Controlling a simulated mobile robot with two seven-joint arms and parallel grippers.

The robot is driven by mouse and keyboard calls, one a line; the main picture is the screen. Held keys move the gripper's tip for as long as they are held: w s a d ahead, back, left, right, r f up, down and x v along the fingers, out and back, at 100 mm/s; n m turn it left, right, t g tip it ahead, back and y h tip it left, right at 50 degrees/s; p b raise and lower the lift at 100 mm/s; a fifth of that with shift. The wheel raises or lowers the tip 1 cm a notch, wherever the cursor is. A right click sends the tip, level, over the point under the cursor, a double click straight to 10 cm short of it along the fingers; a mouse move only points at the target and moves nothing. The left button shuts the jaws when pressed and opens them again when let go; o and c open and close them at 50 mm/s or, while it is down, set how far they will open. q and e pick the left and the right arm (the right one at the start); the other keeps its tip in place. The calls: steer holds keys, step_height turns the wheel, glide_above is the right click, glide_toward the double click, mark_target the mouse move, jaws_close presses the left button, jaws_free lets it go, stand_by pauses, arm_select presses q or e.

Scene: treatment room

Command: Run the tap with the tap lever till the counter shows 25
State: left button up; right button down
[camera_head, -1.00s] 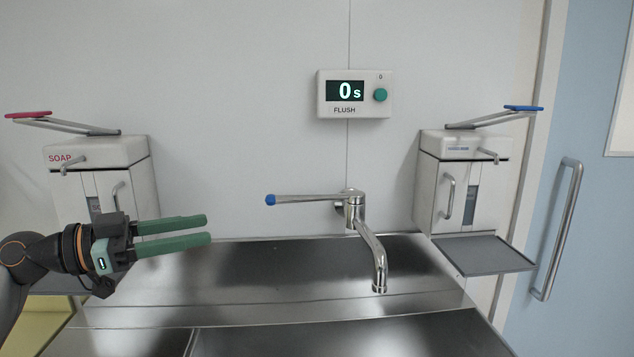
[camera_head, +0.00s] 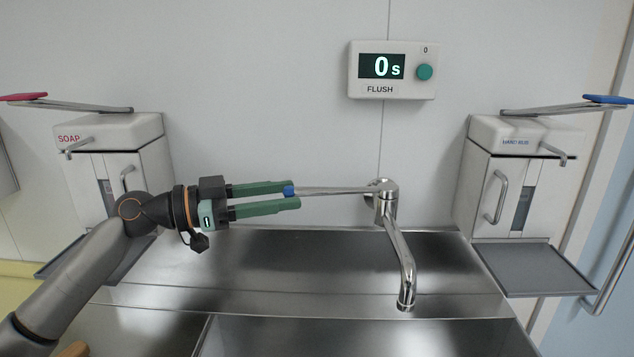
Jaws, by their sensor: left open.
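The tap (camera_head: 402,255) stands on the wall above the steel sink, its spout pointing down and toward me. Its long lever (camera_head: 335,190) reaches left from the tap body and ends in a blue tip (camera_head: 289,191). My left gripper (camera_head: 292,195) is open, with its green fingers pointing right. The blue tip shows at the ends of the fingers, between them or just beside them; I cannot tell if they touch. The counter (camera_head: 392,70) on the wall reads 0 s and is labelled FLUSH, with a green button (camera_head: 424,72). No water shows at the spout. My right gripper is not in view.
A soap dispenser (camera_head: 112,131) with a red-ended arm lever hangs at left. A hand-rub dispenser (camera_head: 515,135) with a blue-ended lever and a grey tray (camera_head: 535,270) hangs at right. The steel sink top (camera_head: 290,250) is clear.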

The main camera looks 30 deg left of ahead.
mark_target(316, 190)
arm_select(q)
steer(key=p+x, duration=0.2)
steer(key=x, duration=0.3)
steer(key=shift+a+r, duration=0.1)
steer(key=shift+r, duration=0.05)
steer(key=shift+w+d+p, duration=0.45)
steer(key=shift+w+d, duration=0.05)
steer(key=shift+d, duration=0.05)
steer(key=shift+f, duration=0.2)
steer(key=shift+c, duration=0.4)
jaws_close()
stand_by(0.4)
